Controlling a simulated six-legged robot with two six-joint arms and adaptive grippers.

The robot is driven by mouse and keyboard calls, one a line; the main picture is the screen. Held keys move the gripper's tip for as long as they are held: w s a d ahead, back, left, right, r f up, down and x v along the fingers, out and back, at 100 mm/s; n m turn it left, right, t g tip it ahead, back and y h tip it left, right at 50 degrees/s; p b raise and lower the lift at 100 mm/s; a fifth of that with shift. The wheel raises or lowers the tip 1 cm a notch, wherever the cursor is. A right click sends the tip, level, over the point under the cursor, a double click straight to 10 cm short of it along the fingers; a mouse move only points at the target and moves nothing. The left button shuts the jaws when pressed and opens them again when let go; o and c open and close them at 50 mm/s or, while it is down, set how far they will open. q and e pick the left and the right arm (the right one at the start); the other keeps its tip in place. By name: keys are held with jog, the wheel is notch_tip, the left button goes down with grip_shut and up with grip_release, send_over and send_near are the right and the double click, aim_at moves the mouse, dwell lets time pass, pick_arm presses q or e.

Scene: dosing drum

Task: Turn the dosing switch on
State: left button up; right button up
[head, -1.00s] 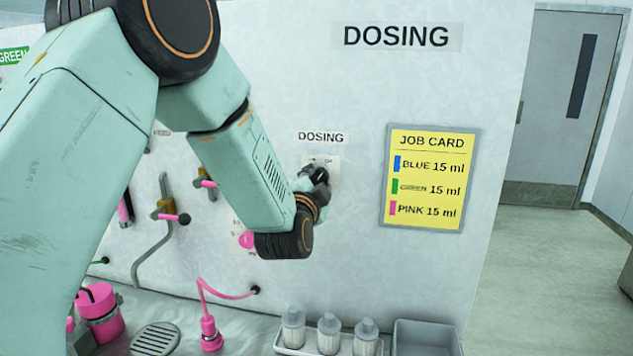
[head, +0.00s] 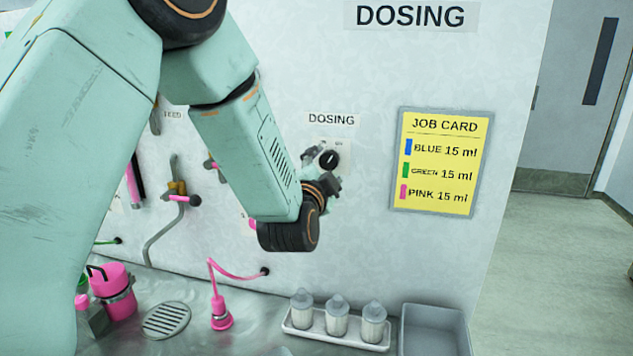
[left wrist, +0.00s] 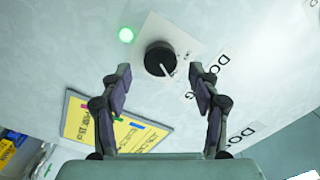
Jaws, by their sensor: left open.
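The dosing switch (head: 329,159) is a black round knob on a white plate under the small DOSING label. Its white pointer slants to the upper right, toward the ON mark; it also shows in the left wrist view (left wrist: 160,59). A green lamp (left wrist: 126,35) beside the plate is lit. My left gripper (head: 332,181) is open and empty, just below the knob in the head view. In the left wrist view its fingers (left wrist: 160,74) stand apart on either side, below the knob, with no visible contact. My right gripper is out of view.
A yellow job card (head: 438,162) hangs right of the switch.

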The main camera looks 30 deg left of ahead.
pick_arm(q)
jog(key=v, duration=0.9)
jog(key=shift+s, duration=0.15)
